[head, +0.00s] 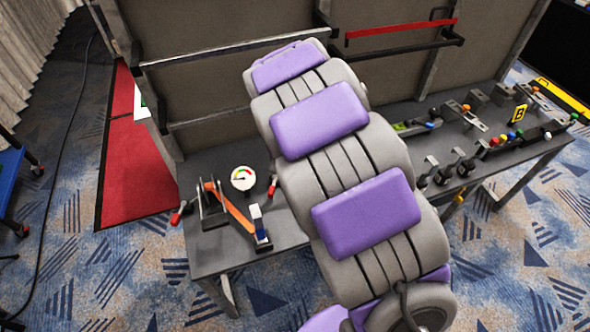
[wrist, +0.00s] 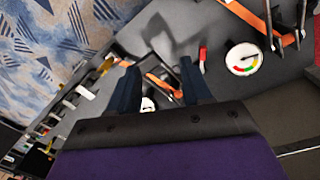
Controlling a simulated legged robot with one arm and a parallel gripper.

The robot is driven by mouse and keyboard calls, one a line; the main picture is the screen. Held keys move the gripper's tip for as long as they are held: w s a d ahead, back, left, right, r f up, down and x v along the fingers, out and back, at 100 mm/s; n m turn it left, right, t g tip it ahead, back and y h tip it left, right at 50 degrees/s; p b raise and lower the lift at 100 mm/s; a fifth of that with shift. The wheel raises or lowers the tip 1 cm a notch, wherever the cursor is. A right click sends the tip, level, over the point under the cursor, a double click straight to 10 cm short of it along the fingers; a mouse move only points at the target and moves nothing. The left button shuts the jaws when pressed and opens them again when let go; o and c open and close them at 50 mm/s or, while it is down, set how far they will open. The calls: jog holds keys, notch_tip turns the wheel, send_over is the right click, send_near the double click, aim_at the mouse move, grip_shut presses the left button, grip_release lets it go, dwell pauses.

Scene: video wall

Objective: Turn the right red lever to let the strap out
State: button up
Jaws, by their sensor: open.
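A red lever (head: 272,186) stands right of a white round gauge (head: 243,178) on the dark bench, close to my arm. Another red lever (head: 180,213) is at the bench's left end. An orange strap (head: 232,208) runs through a dark bracket between them. In the wrist view, a red lever (wrist: 203,55) shows beside the gauge (wrist: 242,59), just outside one finger. My gripper (wrist: 160,68) is open and nothing is held. A second orange strap (wrist: 165,87) and a small white gauge (wrist: 147,104) show between its fingers, farther off. My arm hides my gripper in the head view.
Blue-patterned carpet lies in front.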

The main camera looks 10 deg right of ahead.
jog(key=s+d+r, duration=0.3)
jog(key=s+r, duration=0.1)
jog(key=s, duration=0.3)
jog(key=s+d+r, duration=0.2)
jog(key=s+r, duration=0.2)
jog(key=s, duration=0.2)
jog(key=s+d+r+n+g, duration=0.1)
jog(key=s+n, duration=0.2)
jog(key=s, duration=1.6)
jog(key=shift+s+d+g+y, duration=0.2)
jog(key=shift+g+y, duration=0.1)
jog(key=shift+y, duration=0.1)
